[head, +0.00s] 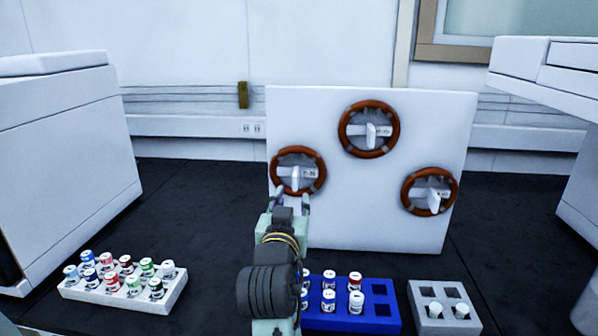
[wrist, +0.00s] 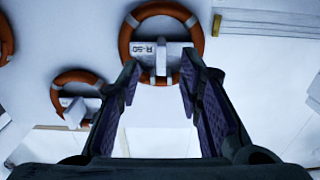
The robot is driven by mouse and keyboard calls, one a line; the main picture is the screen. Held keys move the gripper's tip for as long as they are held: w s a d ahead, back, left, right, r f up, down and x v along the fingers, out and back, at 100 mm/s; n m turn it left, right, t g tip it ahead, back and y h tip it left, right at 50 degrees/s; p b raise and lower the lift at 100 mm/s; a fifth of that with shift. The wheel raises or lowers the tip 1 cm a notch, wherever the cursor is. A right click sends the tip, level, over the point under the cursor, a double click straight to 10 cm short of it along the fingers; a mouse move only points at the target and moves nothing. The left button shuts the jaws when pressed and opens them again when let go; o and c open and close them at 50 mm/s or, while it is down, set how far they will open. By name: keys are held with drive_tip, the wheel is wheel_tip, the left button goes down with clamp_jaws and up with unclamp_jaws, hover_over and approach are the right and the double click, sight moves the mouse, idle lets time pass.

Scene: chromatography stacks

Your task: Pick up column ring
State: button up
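Three brown rings with grey hubs and white grips hang on a white upright panel (head: 345,215): a left ring (head: 321,172), an upper ring (head: 370,104) and a right ring (head: 430,171). My gripper (head: 292,199) is at the lower edge of the left ring in the head view. In the wrist view my gripper (wrist: 161,76) is open, its fingers spread to either side of the white grip (wrist: 161,60) of the nearest ring (wrist: 125,42). The fingers do not visibly touch the grip. Exact depth between fingertips and grip cannot be told.
A white rack (head: 75,290) of several capped vials stands at the lower left. A blue rack (head: 382,322) with vials and a grey rack (head: 420,295) stand in front of the panel. White cabinets flank both sides.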

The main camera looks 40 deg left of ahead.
sight(294, 184)
drive_tip(key=x, duration=0.3)
drive_tip(key=shift+w+a+r+p, duration=0.1)
drive_tip(key=shift+w+a+p, duration=0.05)
drive_tip(key=shift+a+p, duration=0.15)
drive_tip(key=p+x, duration=0.1)
drive_tip(key=x, duration=0.1)
drive_tip(key=r+p+x, duration=0.1)
drive_tip(key=x, duration=0.1)
drive_tip(key=shift+w+a, duration=0.15)
drive_tip(key=shift+w, duration=0.25)
drive_tip(key=shift+w+a+f, duration=0.1)
drive_tip(key=shift+w+a, duration=0.05)
drive_tip(key=shift+w, duration=0.1)
drive_tip(key=shift+c, duration=0.3)
clamp_jaws()
